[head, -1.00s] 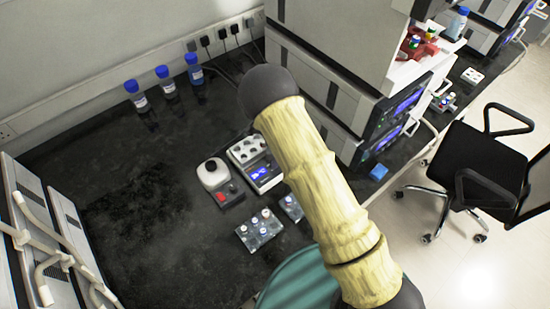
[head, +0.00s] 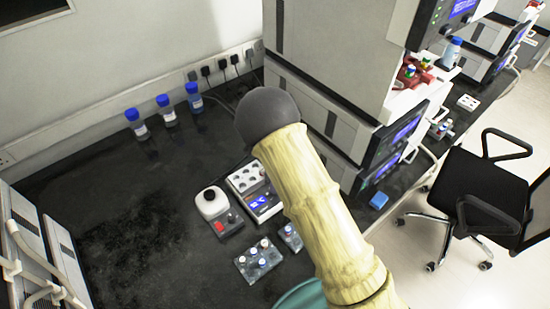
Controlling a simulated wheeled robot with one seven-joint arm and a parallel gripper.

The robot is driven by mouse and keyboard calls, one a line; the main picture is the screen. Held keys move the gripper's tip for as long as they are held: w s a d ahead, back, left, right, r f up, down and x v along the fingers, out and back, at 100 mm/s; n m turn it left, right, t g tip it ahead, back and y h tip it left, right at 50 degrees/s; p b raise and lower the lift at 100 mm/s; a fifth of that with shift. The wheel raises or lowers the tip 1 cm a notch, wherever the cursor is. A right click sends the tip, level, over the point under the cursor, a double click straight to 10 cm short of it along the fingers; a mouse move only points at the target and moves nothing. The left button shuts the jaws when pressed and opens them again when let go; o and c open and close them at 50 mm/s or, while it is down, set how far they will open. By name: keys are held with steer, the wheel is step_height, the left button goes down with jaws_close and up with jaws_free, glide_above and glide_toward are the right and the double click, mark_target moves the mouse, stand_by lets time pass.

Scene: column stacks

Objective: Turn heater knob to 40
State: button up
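A small heater-like block (head: 264,207) with a white tray of round wells and a lit blue display stands on the black bench. My arm's dark rounded joint and pale yellow link cover part of its right side. Left of it stands a small device (head: 218,211) with a white rounded top, a red switch and a dark knob (head: 231,217). Which device is the task's heater is not clear, and no number can be read on the knob. My gripper is not in view; only part of my arm shows.
Racks of vials (head: 257,260) and (head: 291,238) stand in front of the devices. Several blue-capped bottles (head: 167,110) stand along the wall. Stacked instruments (head: 330,125) rise behind my arm. A black chair (head: 485,190) stands at right.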

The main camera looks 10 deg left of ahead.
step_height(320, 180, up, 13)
steer(key=b, duration=0.1)
stand_by(0.6)
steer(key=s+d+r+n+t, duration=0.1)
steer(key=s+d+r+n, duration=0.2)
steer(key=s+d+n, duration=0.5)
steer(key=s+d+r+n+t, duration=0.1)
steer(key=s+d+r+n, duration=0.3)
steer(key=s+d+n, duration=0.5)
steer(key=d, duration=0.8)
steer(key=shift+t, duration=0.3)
